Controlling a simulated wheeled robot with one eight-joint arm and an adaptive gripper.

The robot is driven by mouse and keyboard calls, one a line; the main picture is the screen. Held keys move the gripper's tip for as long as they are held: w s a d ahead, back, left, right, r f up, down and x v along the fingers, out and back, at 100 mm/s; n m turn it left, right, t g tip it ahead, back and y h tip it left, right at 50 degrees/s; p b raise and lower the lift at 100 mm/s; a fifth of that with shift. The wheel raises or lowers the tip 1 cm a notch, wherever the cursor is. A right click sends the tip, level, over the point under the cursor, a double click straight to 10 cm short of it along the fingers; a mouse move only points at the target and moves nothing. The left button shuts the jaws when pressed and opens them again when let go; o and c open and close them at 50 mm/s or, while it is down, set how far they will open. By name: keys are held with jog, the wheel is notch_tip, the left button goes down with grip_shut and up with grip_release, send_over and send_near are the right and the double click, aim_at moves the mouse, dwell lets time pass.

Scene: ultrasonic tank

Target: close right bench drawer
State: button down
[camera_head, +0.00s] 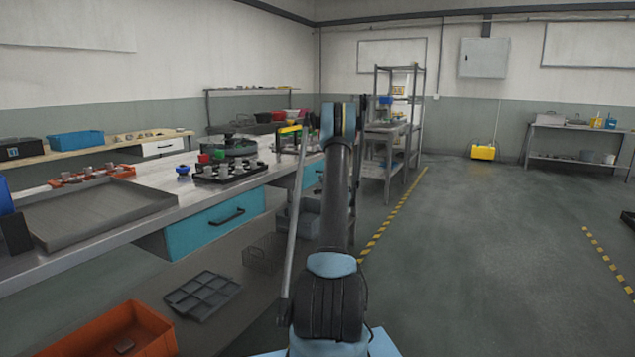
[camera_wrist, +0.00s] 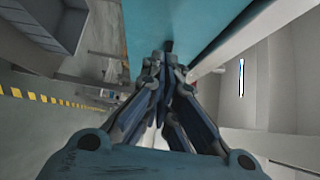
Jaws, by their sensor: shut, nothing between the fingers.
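The right bench drawer has a blue front (camera_head: 312,174), partly hidden behind my arm in the head view. In the wrist view a teal drawer front (camera_wrist: 205,25) fills the top middle, with a small dark part, perhaps its handle, near the fingertips. My gripper (camera_wrist: 162,62) is shut and empty, its fingertips at or very close to this front; I cannot tell whether they touch. The head view does not show the fingertips. How far the drawer stands out is not clear. The other blue drawer (camera_head: 213,224), with a dark handle, is nearer on the left.
The workbench (camera_head: 160,215) carries a grey tray (camera_head: 95,215) and a dark rack (camera_head: 228,173) of small parts. An orange crate (camera_head: 120,335) and a grey divided tray (camera_head: 203,293) lie low at left. A metal shelf (camera_head: 390,130) stands beyond my arm.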

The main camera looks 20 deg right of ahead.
jog(key=s, duration=0.9)
jog(key=s+a+r+n+g+y, duration=0.25)
jog(key=s+a+r, duration=0.2)
jog(key=a, duration=0.35)
jog(key=s+a+r+n+g+y, duration=0.1)
jog(key=s+a+r+n+y, duration=0.15)
jog(key=a+r+n, duration=0.4)
jog(key=s+a+n+g+y, duration=0.1)
jog(key=s+a+n+g, duration=0.25)
jog(key=s+a, duration=1.15)
jog(key=s+f+n+g+h, duration=0.2)
jog(key=s+f+g, duration=0.1)
jog(key=s, duration=1.1)
jog(key=s+f+n+g+h, duration=0.1)
jog(key=s+f, duration=0.5)
jog(key=s, duration=0.9)
jog(key=s+d+f+n+g+h, duration=0.1)
jog(key=s+f+n+g+h, duration=0.1)
jog(key=s, duration=1.3)
notch_tip(320, 180, down, 3)
jog(key=n+g, duration=0.1)
jog(key=g, duration=0.1)
jog(key=shift+g+h, duration=0.3)
jog(key=shift+g, duration=0.1)
jog(key=shift+d, duration=0.1)
